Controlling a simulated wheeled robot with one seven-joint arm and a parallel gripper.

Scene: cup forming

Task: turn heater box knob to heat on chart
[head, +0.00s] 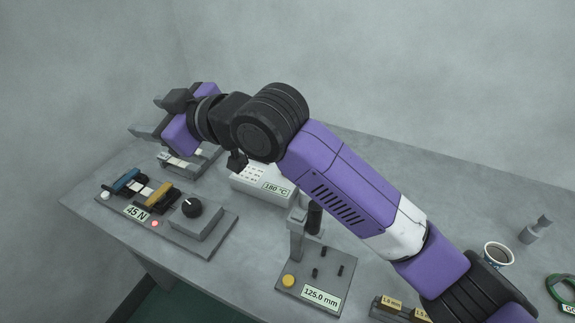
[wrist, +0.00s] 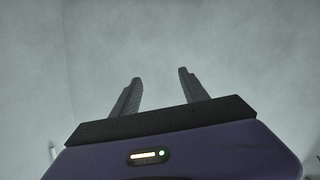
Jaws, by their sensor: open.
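A white box (head: 250,186) with rows of small dark holes and a "180 °C" label stands mid-table, partly hidden behind my arm; I see no knob on its visible part. A black knob (head: 192,207) with a white pointer mark sits on a grey block of the station labelled "45 N" (head: 136,212). I cannot make out a chart. My gripper (head: 158,115) is raised over the far left of the table, apart from the white box and knob. In the wrist view my gripper (wrist: 160,75) is open and empty, with only bare wall beyond its fingers.
A grey station with a post, a yellow button (head: 288,281) and a "125.0 mm" label (head: 320,297) stands at the front middle.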

